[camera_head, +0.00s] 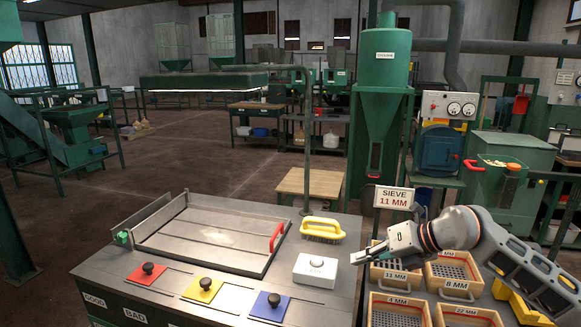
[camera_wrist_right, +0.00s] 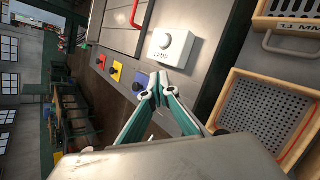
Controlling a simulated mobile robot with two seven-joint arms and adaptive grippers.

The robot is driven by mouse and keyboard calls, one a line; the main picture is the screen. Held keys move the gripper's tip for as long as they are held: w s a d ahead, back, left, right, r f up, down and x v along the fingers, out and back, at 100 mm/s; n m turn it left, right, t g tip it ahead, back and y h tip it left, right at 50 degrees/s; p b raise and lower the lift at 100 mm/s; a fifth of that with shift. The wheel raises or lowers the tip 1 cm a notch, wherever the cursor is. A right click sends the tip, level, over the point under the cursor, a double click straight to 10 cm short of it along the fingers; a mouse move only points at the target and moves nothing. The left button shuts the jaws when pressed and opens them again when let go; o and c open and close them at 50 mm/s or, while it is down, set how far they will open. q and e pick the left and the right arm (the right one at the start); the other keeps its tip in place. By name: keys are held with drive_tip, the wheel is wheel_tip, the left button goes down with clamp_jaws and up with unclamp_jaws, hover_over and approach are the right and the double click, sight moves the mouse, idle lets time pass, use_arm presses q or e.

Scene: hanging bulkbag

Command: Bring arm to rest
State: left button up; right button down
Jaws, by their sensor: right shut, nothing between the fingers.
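My right arm comes in from the right in the head view. Its gripper (camera_head: 360,256) is shut and empty, above the gap between the bench and the sieve trays, right of the white lamp box (camera_head: 316,270). In the right wrist view the fingertips (camera_wrist_right: 158,84) meet in front of the bench, below the lamp box (camera_wrist_right: 168,42) in the picture. They look apart from it, though the distance is hard to tell. My left gripper is not in view.
The bench holds a metal tray (camera_head: 160,213) with a red handle, a yellow brush (camera_head: 323,228) and red, yellow and blue plates with black knobs. Wooden sieve trays (camera_head: 397,310) lie under my right arm. A "SIEVE 11 MM" sign (camera_head: 394,197) stands behind it.

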drive_tip(key=s+a+r+y, duration=0.1)
drive_tip(key=s+a+y, duration=0.15)
drive_tip(key=a, duration=0.25)
drive_tip(key=s+a+r+y, duration=0.1)
drive_tip(key=a+r+y, duration=0.15)
drive_tip(key=a, duration=0.35)
drive_tip(key=s+r+m+t+y, duration=0.3)
drive_tip(key=s+r+m+t, duration=0.1)
drive_tip(key=r+m+t, duration=0.35)
drive_tip(key=s+d+f+m+t+h, duration=0.1)
drive_tip(key=d+f+m+t+h, duration=0.3)
drive_tip(key=d+m+h, duration=0.55)
drive_tip(key=s+d+f+m+t+h, duration=0.1)
drive_tip(key=d+f+m+t+h, duration=0.1)
drive_tip(key=d+f+m+h, duration=0.55)
drive_tip(key=s+d+f+m+g+h, duration=0.25)
drive_tip(key=s+d+f+g, duration=0.35)
drive_tip(key=s+f, duration=0.45)
drive_tip(key=s+d+f+m+g+h, duration=0.1)
drive_tip(key=s+d+f+m+g, duration=0.2)
drive_tip(key=s+d+f+g, duration=0.55)
drive_tip(key=s+a+f+m+t+y, duration=0.2)
drive_tip(key=a+f+t+y, duration=0.3)
drive_tip(key=a+f, duration=0.9)
drive_tip(key=a+m+y, duration=0.1)
drive_tip(key=a+y, duration=0.1)
drive_tip(key=a, duration=0.2)
drive_tip(key=shift+f+t, duration=0.15)
drive_tip(key=shift+t, duration=0.25)
